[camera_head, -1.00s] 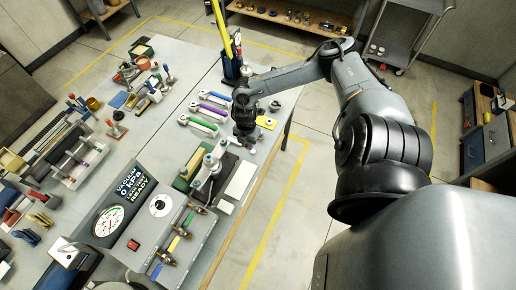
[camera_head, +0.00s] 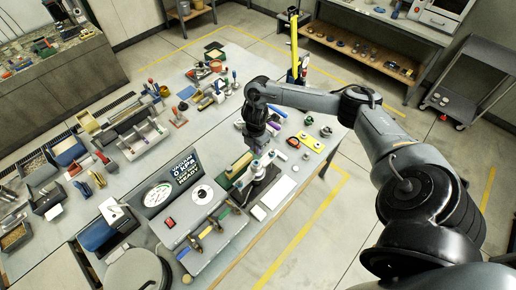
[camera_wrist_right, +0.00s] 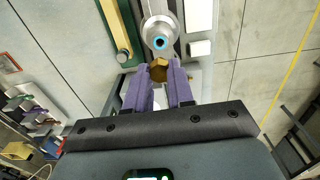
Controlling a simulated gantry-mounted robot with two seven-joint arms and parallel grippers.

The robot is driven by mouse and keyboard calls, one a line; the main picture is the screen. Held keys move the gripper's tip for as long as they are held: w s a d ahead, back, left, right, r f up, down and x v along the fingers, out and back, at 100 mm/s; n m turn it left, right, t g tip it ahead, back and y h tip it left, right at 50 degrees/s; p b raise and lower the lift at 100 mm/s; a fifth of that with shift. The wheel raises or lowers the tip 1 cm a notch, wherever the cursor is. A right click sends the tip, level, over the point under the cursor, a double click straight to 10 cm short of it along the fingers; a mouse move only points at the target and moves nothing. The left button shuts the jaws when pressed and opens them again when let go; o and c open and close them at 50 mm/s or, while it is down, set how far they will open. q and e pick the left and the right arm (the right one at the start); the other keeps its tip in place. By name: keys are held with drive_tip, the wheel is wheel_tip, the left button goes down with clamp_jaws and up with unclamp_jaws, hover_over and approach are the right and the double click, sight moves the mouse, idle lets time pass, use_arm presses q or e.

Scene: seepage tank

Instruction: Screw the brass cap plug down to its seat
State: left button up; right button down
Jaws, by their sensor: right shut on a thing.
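The brass cap plug (camera_wrist_right: 158,70) is a small hexagonal brass piece between the purple fingertips of my right gripper (camera_wrist_right: 158,78) in the right wrist view. The gripper is shut on it. Just beyond it is a pale round fitting with a blue ring (camera_wrist_right: 160,42); I cannot tell whether the plug touches it or is threaded in. In the head view my right gripper (camera_head: 256,148) points down over the workbench, beside the small light-coloured fixture (camera_head: 257,170). The plug is hidden there by the gripper. My left gripper is not in view.
A console with a gauge and the lit READY display (camera_head: 186,166) stands near the fixture. A white card (camera_head: 277,192) lies to its right. A yellow plate (camera_head: 311,141) and small parts lie beyond. Several tools and trays fill the bench's left side.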

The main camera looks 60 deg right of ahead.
drive_tip(key=shift+r, duration=0.1)
drive_tip(key=shift+f+b, duration=1.6)
drive_tip(key=shift+f, duration=1.4)
drive_tip(key=shift+p, duration=0.4)
drive_tip(key=shift+f+b, duration=0.65)
drive_tip(key=shift+f, duration=0.3)
